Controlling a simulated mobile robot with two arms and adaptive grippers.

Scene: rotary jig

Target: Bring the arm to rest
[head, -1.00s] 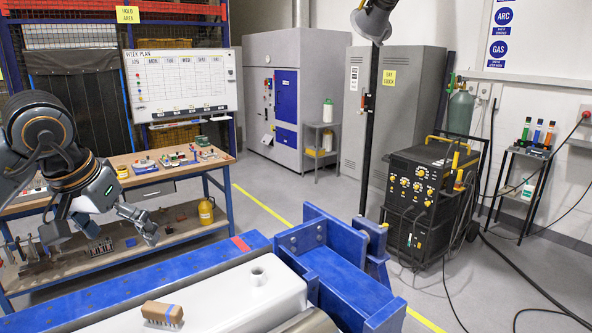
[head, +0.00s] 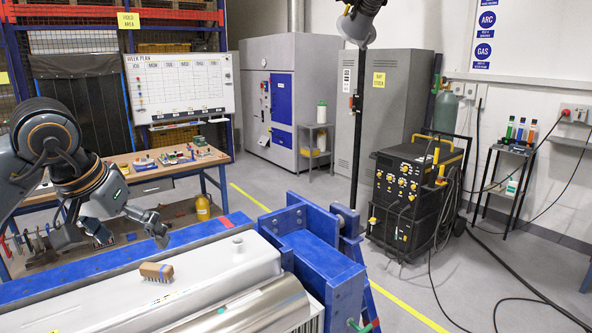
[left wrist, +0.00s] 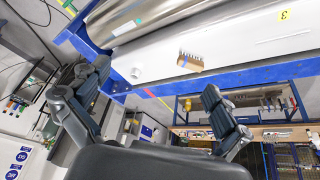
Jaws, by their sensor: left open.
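My left arm comes in from the left in the head view. Its left gripper (head: 118,236) is open and empty, in the air on the near side of the workbench and beyond the blue jig frame. In the left wrist view the two dark fingers of the left gripper (left wrist: 153,78) are spread wide with nothing between them. The blue jig (head: 318,246) carries a white beam (head: 215,268). A wooden brush (head: 156,271) lies on the beam, apart from the gripper; the brush also shows in the left wrist view (left wrist: 190,60). My right gripper is not visible.
A workbench (head: 135,173) with small parts stands behind my left arm. A shiny metal cylinder (head: 245,308) lies along the near side of the beam. A dark pole (head: 359,130) stands behind the jig.

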